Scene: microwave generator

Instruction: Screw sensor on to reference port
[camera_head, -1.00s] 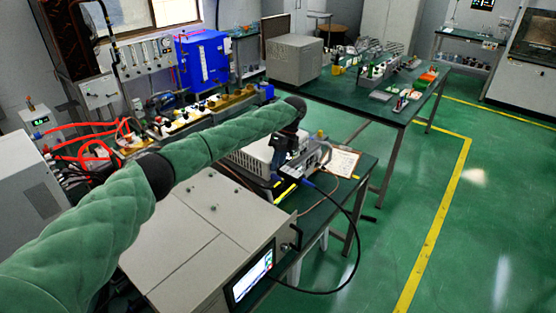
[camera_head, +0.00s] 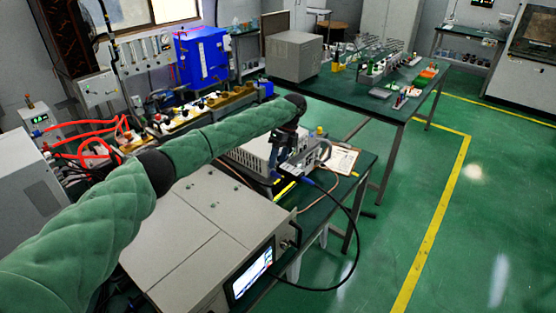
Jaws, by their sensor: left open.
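My left arm reaches in from the left over the big grey instrument, and my left gripper (camera_head: 277,172) points down at its far end. The gripper is open, beside a small white-grey unit (camera_head: 252,153) on the near bench. A black cable (camera_head: 357,225) loops from the grey instrument (camera_head: 200,235) up to a blue-tipped end (camera_head: 307,181) near the gripper. This end may be the sensor, but it is too small to tell. I cannot make out the reference port for certain. My right gripper is not in view.
A clipboard with paper (camera_head: 342,160) lies right of the gripper. Red hoses (camera_head: 90,140) and a blue box (camera_head: 202,58) stand at the back left. A second green bench (camera_head: 395,108) holds a grey box (camera_head: 294,56) and small items. The green floor at right is clear.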

